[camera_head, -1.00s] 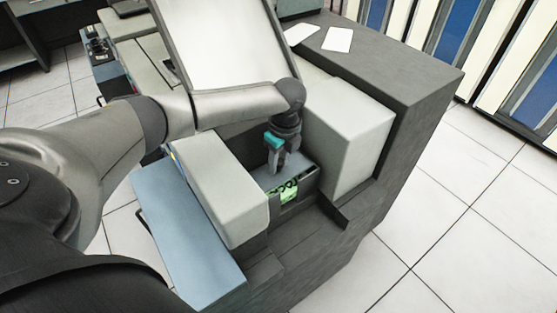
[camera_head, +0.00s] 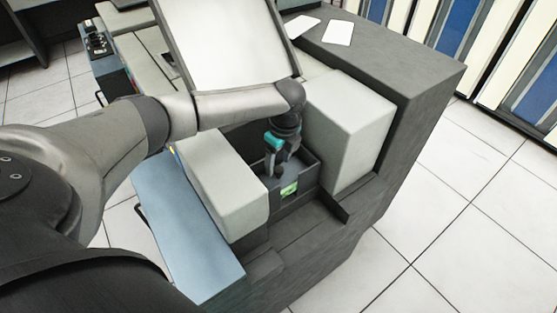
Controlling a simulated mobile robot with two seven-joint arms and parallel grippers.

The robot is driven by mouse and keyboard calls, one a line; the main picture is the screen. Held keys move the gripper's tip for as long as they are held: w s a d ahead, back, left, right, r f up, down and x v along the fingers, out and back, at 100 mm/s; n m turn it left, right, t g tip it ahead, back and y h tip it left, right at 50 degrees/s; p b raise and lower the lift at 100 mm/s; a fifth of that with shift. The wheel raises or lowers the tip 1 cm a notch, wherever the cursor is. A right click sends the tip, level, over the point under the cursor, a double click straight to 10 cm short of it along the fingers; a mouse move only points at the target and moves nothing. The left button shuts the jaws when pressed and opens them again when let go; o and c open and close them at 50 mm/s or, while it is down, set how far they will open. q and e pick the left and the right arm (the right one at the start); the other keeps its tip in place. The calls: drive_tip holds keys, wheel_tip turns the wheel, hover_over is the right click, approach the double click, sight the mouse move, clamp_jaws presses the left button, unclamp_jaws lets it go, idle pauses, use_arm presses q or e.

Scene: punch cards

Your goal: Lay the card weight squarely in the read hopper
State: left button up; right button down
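My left gripper (camera_head: 274,172) points down into the read hopper (camera_head: 308,180), a dark open box between two pale grey blocks. Its fingertips are low inside the walls. A dark grey surface (camera_head: 277,184) lies right under the fingertips; it may be the card weight, but its outline blends with the hopper. I cannot tell whether the fingers grip it, or whether it lies square. A light green patch (camera_head: 289,189) shows at the hopper's front opening. My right gripper is out of view.
Pale blocks stand close on the left (camera_head: 228,190) and right (camera_head: 350,125) of the hopper. A blue-grey shelf (camera_head: 185,225) runs along the left. Two white cards (camera_head: 338,33) lie on the dark top behind. A tilted white panel (camera_head: 222,45) rises behind my arm.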

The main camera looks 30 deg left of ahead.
sight(284, 180)
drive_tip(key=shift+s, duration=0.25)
use_arm(q)
drive_tip(key=r+p, duration=0.1)
drive_tip(key=r, duration=0.4)
drive_tip(key=d+r+p, duration=0.1)
drive_tip(key=r+p, duration=0.1)
drive_tip(key=r, duration=0.3)
drive_tip(key=d+r+p, duration=0.1)
drive_tip(key=r, duration=0.4)
drive_tip(key=shift+s+p, duration=0.2)
drive_tip(key=shift+p, duration=0.15)
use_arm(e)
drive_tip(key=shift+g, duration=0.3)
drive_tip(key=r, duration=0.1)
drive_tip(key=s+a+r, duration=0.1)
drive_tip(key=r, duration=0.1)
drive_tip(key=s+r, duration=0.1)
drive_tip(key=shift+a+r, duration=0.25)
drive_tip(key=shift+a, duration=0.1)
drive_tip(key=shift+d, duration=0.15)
